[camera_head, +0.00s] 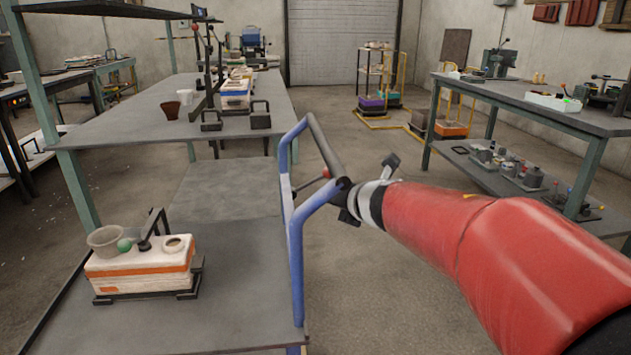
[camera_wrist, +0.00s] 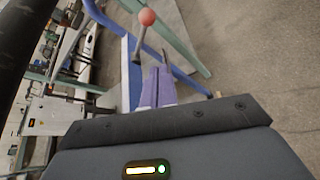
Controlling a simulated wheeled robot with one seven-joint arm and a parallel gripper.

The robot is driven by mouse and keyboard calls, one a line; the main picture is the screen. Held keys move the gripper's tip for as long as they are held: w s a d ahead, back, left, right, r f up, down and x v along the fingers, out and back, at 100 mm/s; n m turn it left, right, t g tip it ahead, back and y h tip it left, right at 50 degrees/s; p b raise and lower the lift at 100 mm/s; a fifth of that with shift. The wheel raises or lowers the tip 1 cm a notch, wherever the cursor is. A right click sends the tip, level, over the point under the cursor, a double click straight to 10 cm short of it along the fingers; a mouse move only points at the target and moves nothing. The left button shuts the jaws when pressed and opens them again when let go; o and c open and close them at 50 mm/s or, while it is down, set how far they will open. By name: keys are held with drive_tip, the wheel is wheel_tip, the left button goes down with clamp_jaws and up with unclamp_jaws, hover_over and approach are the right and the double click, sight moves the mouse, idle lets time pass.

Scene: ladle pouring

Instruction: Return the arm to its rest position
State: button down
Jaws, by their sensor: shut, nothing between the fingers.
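My red arm reaches in from the right in the head view, and its dark end stands beside a blue tubular rail (camera_head: 298,255). My gripper (camera_wrist: 158,88) shows in the wrist view as two pale purple fingers pressed together, shut with nothing between them. In the head view its fingers cannot be made out clearly. A red knob (camera_head: 326,173) on a thin rod is close to my arm's end, left of it. It also shows in the wrist view (camera_wrist: 147,17), beyond the fingertips. I cannot tell whether my gripper touches the rail.
A white and orange box (camera_head: 140,272) with a bowl (camera_head: 105,240) and green ball (camera_head: 124,245) sits on the near grey table (camera_head: 225,320). A long table (camera_head: 150,130) is behind. A workbench (camera_head: 560,115) stands right.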

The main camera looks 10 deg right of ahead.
drive_tip(key=s+d+r+m+h, duration=0.1)
drive_tip(key=s+d+m+h, duration=0.3)
drive_tip(key=m, duration=0.5)
drive_tip(key=s+d+m+h, duration=0.2)
drive_tip(key=s+d+m, duration=0.1)
drive_tip(key=s+m, duration=0.5)
drive_tip(key=s+a+f+m+g+y, duration=0.1)
drive_tip(key=s+a+f+m+g, duration=0.2)
drive_tip(key=s+f+m, duration=0.2)
drive_tip(key=s+a+f+m+g+y, duration=0.2)
drive_tip(key=s+a+f+m+g, duration=0.1)
drive_tip(key=s+m, duration=0.7)
wheel_tip(320, 180, down, 2)
drive_tip(key=shift+s+a+f+g+y, duration=0.25)
drive_tip(key=shift+s+g, duration=0.35)
drive_tip(key=shift+s, duration=0.35)
